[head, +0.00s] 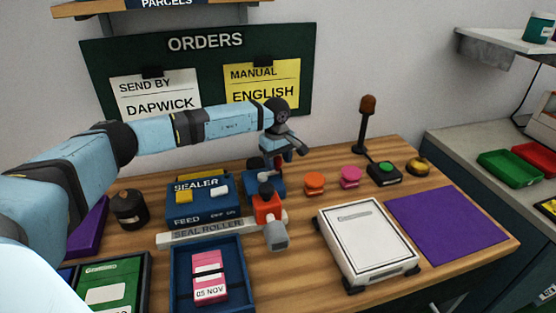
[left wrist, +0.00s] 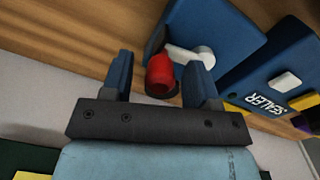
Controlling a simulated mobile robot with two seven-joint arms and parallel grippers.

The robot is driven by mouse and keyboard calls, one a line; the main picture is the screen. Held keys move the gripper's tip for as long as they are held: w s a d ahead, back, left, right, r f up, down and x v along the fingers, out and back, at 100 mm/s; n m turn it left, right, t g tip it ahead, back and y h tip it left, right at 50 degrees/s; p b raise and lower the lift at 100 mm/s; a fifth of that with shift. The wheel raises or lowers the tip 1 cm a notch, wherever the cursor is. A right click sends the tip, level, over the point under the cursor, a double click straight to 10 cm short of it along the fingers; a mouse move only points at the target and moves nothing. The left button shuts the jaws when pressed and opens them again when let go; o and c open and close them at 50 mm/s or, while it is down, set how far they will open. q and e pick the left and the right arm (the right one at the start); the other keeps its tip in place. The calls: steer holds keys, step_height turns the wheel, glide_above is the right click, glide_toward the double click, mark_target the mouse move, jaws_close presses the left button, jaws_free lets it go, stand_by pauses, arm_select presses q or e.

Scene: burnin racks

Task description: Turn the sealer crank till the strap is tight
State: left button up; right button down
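The blue sealer (head: 203,200) stands on the bench with a yellow and a white button; it also shows at the right of the left wrist view (left wrist: 270,85). Its crank has a pale arm (left wrist: 188,55) and a red knob (left wrist: 160,75). In the head view a red part (head: 267,207) shows at the sealer's right side. My left gripper (left wrist: 163,70) is open, its blue fingers on either side of the knob with gaps, nearer on the right. In the head view the left gripper (head: 267,178) is partly hidden. My right gripper is not in view.
A blue tray (head: 243,285) with a pink packet (head: 208,272) lies in front of the seal roller (head: 200,235). A white scale (head: 367,243) and purple mat (head: 445,220) are to the right. Orange and pink stamps, a green button and a lamp (head: 364,125) stand behind.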

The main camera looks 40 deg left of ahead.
arm_select(q)
steer(key=shift+r, duration=0.1)
step_height(320, 180, up, 14)
steer(key=shift+s+a+p, duration=0.15)
steer(key=shift+s+p, duration=0.1)
steer(key=shift+p, duration=0.05)
steer(key=shift+f, duration=0.25)
stand_by(0.4)
